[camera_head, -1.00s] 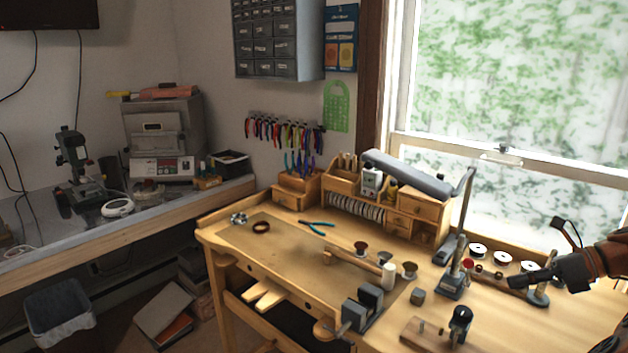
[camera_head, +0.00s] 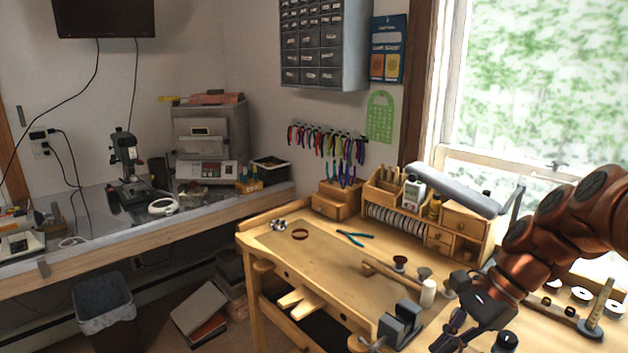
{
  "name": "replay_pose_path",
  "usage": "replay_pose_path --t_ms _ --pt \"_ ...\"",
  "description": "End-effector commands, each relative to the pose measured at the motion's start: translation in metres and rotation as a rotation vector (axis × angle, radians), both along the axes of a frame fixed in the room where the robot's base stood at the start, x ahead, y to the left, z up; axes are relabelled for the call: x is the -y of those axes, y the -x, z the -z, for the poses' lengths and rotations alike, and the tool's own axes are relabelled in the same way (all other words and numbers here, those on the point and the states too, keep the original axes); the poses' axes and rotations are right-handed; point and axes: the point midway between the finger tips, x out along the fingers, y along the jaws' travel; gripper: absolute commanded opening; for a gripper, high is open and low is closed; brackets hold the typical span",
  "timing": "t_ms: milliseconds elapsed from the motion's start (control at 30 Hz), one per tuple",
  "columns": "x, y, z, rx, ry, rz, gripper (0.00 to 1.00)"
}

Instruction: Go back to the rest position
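My arm, copper-brown, comes in from the right edge in the head view. My dark gripper (camera_head: 462,318) hangs at its end, pointing down and left over the front right of the wooden workbench (camera_head: 325,262). It is just right of the grey vise (camera_head: 400,326). The fingers overlap dark things on the bench, so I cannot tell how far apart they are. I see no held object clearly. The arm hides part of the bench's right side.
On the bench are blue pliers (camera_head: 354,238), a white cylinder (camera_head: 428,292), a wooden organizer (camera_head: 462,222) and a lamp (camera_head: 460,188). White spools (camera_head: 581,293) lie at right. A bin (camera_head: 105,310) stands on the floor at left. The bench's left middle is mostly clear.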

Motion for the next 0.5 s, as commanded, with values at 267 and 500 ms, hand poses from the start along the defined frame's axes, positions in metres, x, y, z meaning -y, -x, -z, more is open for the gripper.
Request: replay_pose_path --t_ms 267,500 --pt "-0.040 0.059 0.016 0.113 0.125 -0.349 0.00" --pt "-0.053 0.111 0.035 0.197 0.220 -0.652 0.00"
